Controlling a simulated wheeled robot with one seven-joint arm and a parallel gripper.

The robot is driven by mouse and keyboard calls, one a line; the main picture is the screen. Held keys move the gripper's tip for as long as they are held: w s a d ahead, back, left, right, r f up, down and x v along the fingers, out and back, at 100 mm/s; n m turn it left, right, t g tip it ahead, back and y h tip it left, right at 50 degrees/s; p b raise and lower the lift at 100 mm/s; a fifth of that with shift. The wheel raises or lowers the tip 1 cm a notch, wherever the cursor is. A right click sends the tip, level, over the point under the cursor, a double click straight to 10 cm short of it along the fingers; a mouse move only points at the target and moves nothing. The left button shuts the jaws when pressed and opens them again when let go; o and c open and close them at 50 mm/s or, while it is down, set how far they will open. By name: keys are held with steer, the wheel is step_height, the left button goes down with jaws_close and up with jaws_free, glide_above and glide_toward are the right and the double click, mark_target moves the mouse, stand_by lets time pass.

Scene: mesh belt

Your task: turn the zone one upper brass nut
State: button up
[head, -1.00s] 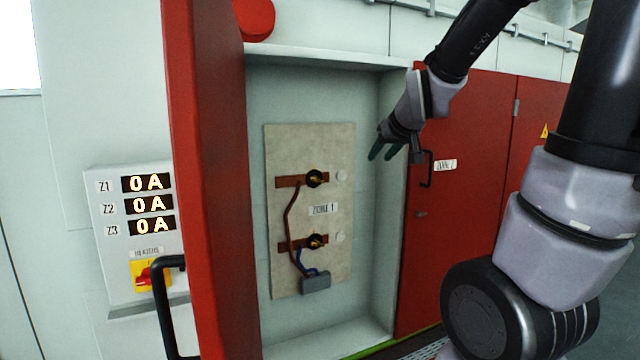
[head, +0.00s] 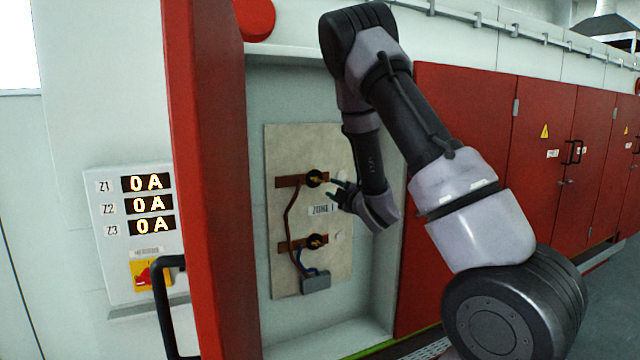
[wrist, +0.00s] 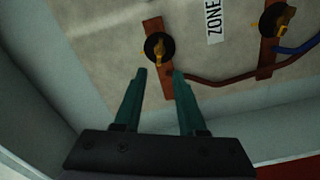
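The zone one upper brass nut (head: 315,178) sits on a black round base on a copper bar, on the pale panel (head: 341,265) inside the open cabinet. In the wrist view the nut (wrist: 158,47) lies just beyond my fingertips, roughly centred between them. My gripper (wrist: 159,72) is open and empty, with its two green fingers apart. In the head view my gripper (head: 335,190) is just right of the upper nut. It looks apart from the nut, though the exact gap is hard to judge.
The lower brass nut (head: 316,241) has a brown cable and blue wires running to a grey box (head: 316,283). The ZONE 1 label (head: 321,210) is between the nuts. The open red door (head: 210,180) stands at the left. Current displays (head: 148,205) read 0 A.

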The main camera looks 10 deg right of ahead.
mark_target(318, 181)
steer(key=x, duration=1)
jaws_close()
